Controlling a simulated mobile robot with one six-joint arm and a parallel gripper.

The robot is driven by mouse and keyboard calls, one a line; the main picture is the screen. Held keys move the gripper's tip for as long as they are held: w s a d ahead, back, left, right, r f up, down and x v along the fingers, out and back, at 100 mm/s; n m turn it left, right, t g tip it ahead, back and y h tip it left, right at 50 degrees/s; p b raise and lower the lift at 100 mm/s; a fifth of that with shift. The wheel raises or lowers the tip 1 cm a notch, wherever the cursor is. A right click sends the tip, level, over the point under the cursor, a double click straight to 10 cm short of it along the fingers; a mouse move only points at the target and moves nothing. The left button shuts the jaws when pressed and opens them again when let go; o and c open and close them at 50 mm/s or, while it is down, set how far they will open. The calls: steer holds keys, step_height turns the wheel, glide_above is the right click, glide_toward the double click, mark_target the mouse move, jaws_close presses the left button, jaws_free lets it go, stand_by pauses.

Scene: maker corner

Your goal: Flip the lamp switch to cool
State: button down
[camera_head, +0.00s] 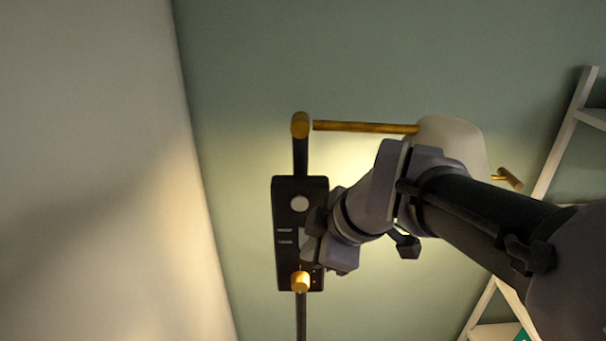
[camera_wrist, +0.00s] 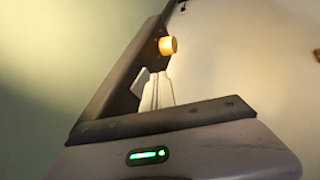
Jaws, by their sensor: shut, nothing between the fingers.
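The wall lamp has a brass arm (camera_head: 365,127) and a pale shade (camera_head: 462,142) partly behind my arm. The knob also shows in the wrist view (camera_wrist: 167,45). My gripper (camera_head: 306,243) is shut and empty at the middle right of the box, between disc and knob. In the wrist view its pale fingers (camera_wrist: 156,92) lie against the dark box. I cannot make out the switch lever or its setting.
A black pole (camera_head: 301,318) runs above and below the box. A white shelf frame (camera_head: 567,130) stands at the right. A pale wall (camera_head: 100,200) fills the left. The green wall left of the box is clear.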

steer(key=shift+w, duration=0.55)
steer(key=shift+f, duration=0.15)
